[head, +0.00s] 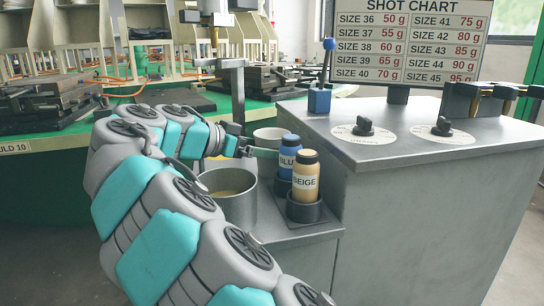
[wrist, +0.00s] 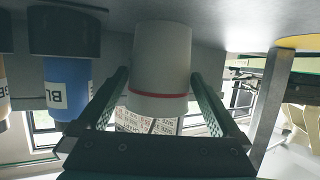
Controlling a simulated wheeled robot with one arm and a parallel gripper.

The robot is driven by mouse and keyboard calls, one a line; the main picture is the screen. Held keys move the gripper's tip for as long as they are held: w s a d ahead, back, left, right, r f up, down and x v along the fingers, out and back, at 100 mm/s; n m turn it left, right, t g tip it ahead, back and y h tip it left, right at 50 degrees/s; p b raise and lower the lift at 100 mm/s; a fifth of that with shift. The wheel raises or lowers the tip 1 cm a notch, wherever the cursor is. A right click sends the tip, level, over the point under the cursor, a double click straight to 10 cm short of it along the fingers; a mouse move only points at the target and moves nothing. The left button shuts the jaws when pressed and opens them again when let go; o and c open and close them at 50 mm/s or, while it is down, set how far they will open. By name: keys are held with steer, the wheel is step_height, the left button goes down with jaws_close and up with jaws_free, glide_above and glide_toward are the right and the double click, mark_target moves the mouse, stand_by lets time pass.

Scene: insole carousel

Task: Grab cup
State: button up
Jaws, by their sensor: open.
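The cup is white. In the head view the cup (head: 270,133) stands on the low grey ledge beside the blue bottle, partly hidden by my arm and the bottle. In the wrist view the cup (wrist: 160,60) shows a red band and appears upside down. My gripper (wrist: 160,80) is open, with one finger on each side of the cup. A gap seems to show at each side, but I cannot tell whether either finger touches. In the head view my gripper (head: 250,149) is largely hidden at the cup's near left.
A blue bottle (head: 289,155) and a beige bottle (head: 305,175) stand in dark holders right of my gripper. A metal pot (head: 232,203) with beige contents stands in front. The grey console (head: 420,170) with two knobs rises to the right. The green carousel table (head: 235,107) lies behind.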

steer(key=shift+x, duration=1.15)
steer(key=shift+c, duration=0.2)
steer(key=c, duration=0.9)
